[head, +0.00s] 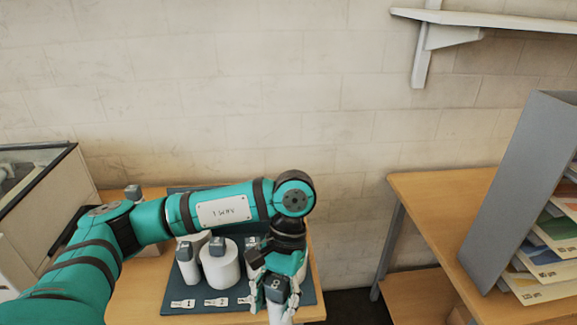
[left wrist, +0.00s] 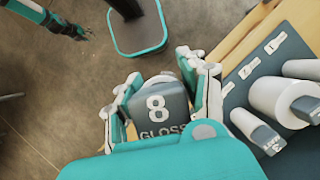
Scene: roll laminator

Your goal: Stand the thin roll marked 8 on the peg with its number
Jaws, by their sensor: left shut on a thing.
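My left gripper (head: 284,284) is shut on the thin roll marked 8 (head: 275,291), near the front right corner of a dark blue board (head: 180,308). In the left wrist view the roll's dark cap (left wrist: 158,112) reads "8 GLOSS" and sits between the two fingers (left wrist: 160,105). The roll's white lower part shows below the cap in the head view. White number tags (head: 216,302) line the board's front edge. I cannot make out a peg numbered 8; my arm and gripper cover part of the board. What seems my right gripper (left wrist: 80,32) is small at the wrist view's top left.
Several white rolls with dark caps stand on the board, including a thick one (head: 220,265) and a thin one (head: 188,263). A wooden table (head: 130,302) carries the board. A second table (head: 430,190) with a grey file holder (head: 510,185) stands right, across a gap.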

